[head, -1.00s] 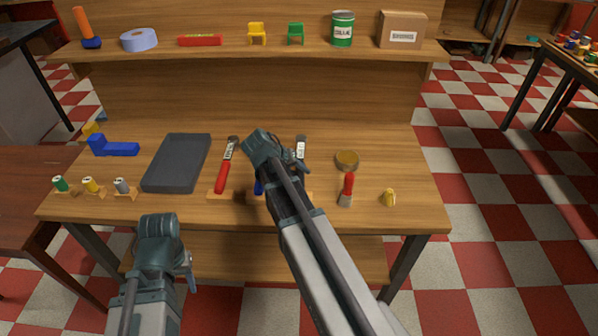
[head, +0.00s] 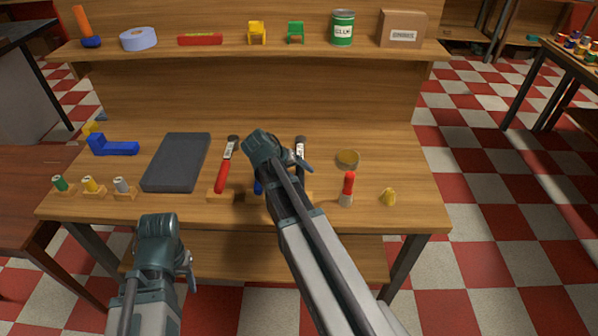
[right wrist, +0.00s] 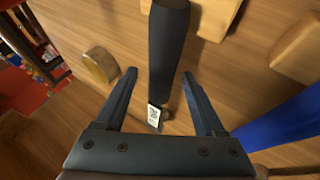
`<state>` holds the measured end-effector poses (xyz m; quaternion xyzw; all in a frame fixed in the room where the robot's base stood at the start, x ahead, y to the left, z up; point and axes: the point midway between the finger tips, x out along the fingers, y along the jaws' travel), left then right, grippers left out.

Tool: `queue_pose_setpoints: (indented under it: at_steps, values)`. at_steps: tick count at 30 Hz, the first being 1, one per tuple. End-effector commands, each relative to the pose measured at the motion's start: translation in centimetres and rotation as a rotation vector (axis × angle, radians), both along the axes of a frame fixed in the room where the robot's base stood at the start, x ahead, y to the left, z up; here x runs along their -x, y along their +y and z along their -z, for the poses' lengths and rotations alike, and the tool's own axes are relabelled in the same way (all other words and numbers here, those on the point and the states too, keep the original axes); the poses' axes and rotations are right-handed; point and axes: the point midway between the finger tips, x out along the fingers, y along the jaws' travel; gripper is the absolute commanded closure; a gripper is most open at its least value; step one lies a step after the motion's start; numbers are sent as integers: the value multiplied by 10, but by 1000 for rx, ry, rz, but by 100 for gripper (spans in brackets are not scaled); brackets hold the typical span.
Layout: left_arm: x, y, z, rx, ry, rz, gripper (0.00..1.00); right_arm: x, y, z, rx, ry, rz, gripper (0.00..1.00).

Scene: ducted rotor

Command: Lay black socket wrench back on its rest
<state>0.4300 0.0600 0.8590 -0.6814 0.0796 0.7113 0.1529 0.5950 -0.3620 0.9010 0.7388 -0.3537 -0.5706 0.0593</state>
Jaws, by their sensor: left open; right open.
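The black socket wrench (right wrist: 168,48) lies between the spread fingers of my right gripper (right wrist: 160,74) in the right wrist view. Its label (right wrist: 154,115) shows close to the palm. A gap shows on both sides of the wrench. A wooden rest (right wrist: 214,14) shows beside and under its far end; contact between them is hard to judge. In the head view the labelled part of the wrench (head: 300,147) shows, and my right arm hides much of the rest. My left gripper (head: 188,263) is open and empty in front of the bench.
A red-handled tool (head: 222,174) and a dark tray (head: 177,162) lie farther left on the bench. A round brown disc (head: 347,160), a red-topped tool (head: 348,188) and a yellow piece (head: 388,197) stand to the right.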

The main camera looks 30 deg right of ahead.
Motion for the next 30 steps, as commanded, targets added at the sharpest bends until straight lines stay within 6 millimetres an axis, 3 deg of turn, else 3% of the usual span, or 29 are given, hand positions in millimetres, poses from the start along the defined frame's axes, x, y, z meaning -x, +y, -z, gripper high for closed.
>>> queue_pose_setpoints:
  at_steps: [18,30]
  values:
    - [0,0,-88,0,0,0,50,10,60,-88,1,0,-3,29]
    - [0,0,-109,0,0,0,50,13,79,-109,1,0,0,29]
